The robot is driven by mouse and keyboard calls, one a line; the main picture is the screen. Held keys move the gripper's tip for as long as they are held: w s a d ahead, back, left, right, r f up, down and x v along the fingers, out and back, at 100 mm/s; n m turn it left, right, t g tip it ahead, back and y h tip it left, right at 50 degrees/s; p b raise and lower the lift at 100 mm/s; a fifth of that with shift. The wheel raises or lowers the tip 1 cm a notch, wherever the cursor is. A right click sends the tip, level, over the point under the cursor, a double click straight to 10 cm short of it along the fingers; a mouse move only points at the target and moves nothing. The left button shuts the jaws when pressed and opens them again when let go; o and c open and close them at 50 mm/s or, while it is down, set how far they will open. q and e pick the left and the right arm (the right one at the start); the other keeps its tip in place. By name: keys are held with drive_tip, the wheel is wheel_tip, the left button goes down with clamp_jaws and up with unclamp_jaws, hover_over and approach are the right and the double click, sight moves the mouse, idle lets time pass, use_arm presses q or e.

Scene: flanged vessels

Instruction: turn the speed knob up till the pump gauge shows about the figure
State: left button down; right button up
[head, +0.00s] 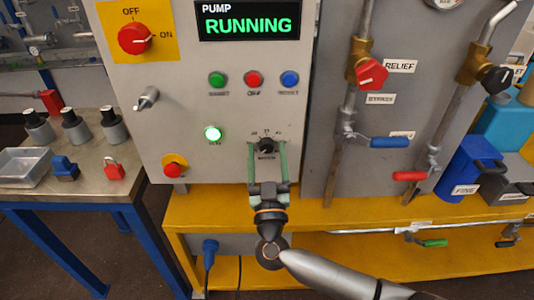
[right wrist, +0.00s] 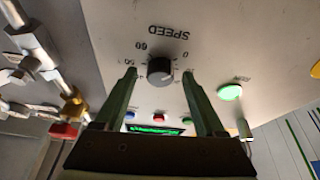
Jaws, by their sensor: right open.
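The speed knob (head: 266,145) is a small black dial on the light grey panel, with a printed scale around it. In the right wrist view the knob (right wrist: 160,70) shows upside down below the word SPEED. My right gripper (head: 267,151) is open, its two green fingers pointing at the panel. In the right wrist view its fingertips (right wrist: 159,74) lie on either side of the knob with a gap on each side; I cannot tell their depth to the panel. A gauge (head: 443,3) is cut off at the top edge, its reading not visible. My left gripper is out of view.
The pump display (head: 248,22) reads RUNNING. Green, red and blue buttons (head: 254,79), a lit green lamp (head: 213,133) and a red stop button (head: 174,166) surround the knob. Pipes with a red relief valve knob (head: 370,73) stand right. A side table (head: 100,170) stands left.

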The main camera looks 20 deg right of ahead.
drive_tip(key=shift+c, duration=0.4)
clamp_jaws()
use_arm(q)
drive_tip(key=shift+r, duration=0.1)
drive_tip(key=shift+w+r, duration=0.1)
